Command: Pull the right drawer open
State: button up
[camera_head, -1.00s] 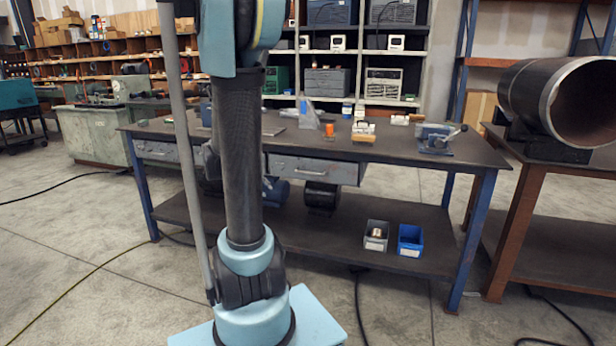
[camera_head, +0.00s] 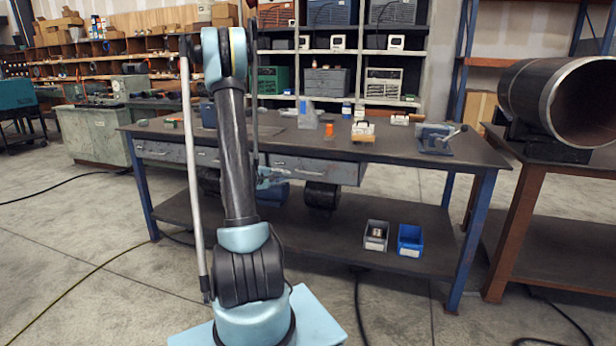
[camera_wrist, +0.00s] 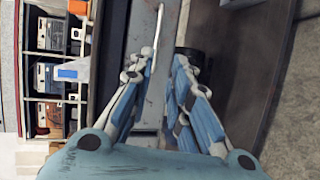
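The right drawer (camera_head: 335,172) is a grey metal front under the workbench top, and it looks closed. The left drawer (camera_head: 160,151) is closed.
The dark workbench top (camera_head: 400,155) holds a vise (camera_head: 437,138), an orange cylinder (camera_head: 329,130) and small parts. A grey bin (camera_head: 376,236) and a blue bin (camera_head: 410,241) stand on the lower shelf. A large pipe (camera_head: 560,100) lies on the right table.

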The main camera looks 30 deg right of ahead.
aim_at(308, 173)
jog(key=shift+h, duration=0.4)
jog(key=x, duration=1.9)
jog(key=shift+w+a+f, duration=0.1)
jog(key=shift+w+f, duration=0.25)
jog(key=shift+f, duration=0.05)
grip_shut()
